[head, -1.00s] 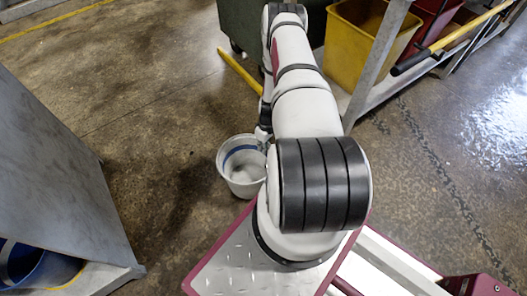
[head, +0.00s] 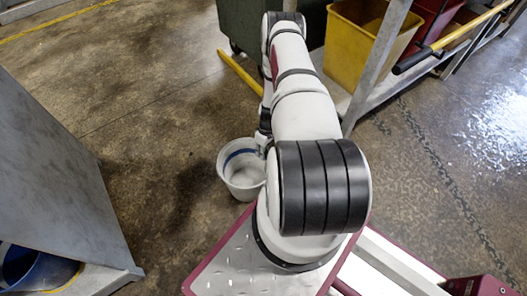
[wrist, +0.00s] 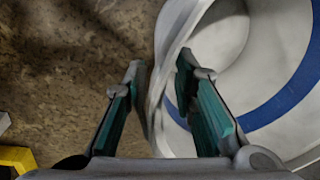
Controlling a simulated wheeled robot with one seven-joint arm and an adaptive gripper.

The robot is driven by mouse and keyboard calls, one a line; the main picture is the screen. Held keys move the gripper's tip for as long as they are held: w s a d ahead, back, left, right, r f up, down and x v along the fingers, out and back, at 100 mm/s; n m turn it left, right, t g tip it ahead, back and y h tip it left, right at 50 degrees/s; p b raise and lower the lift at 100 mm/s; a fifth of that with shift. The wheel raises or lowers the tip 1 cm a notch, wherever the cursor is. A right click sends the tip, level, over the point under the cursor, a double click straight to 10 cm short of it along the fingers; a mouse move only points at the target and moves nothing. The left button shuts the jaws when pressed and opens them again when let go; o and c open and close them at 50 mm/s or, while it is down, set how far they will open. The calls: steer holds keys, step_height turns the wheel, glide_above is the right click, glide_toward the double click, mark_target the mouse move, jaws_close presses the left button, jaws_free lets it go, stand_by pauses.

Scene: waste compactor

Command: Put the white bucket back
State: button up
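The white bucket (head: 232,178), with a blue band inside, stands upright near the centre of the head view, just left of my arm; I cannot tell for sure that its base rests on the floor. In the wrist view its rim and inner wall (wrist: 222,45) fill the right side. My gripper (wrist: 158,68) straddles the rim: one finger is outside on the left, the other inside the bucket. The fingers are apart, with a clear gap between the left finger and the rim. In the head view my arm largely hides the gripper.
A grey panel (head: 55,165) stands at the left, with a blue bucket (head: 38,270) beneath it. A yellow bin (head: 350,45) sits on a metal-framed cart at the upper right. A yellow bar (head: 238,72) lies near a dark green container (head: 240,25). Floor left of the bucket is clear.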

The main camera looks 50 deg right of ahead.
steer(key=shift+r, duration=0.15)
steer(key=w+a+r+p, duration=0.1)
steer(key=w+r, duration=0.2)
steer(key=r, duration=0.8)
steer(key=w+r+p, duration=0.2)
steer(key=r, duration=0.9)
steer(key=w+a+r+p, duration=0.1)
steer(key=w+r, duration=0.2)
steer(key=r, duration=0.7)
steer(key=s+a+r, duration=0.1)
steer(key=a+r, duration=0.5)
steer(key=r, duration=0.4)
steer(key=a+r, duration=0.5)
steer(key=r, duration=0.6)
steer(key=s+a+r+h, duration=0.1)
steer(key=s+a+r, duration=1)
steer(key=r, duration=0.2)
steer(key=s+a+r, duration=0.1)
steer(key=s+a, duration=0.2)
steer(key=s, duration=0.6)
steer(key=s+a+r, duration=0.2)
steer(key=s+a, duration=0.1)
steer(key=s, duration=0.6)
steer(key=shift+a, duration=0.3)
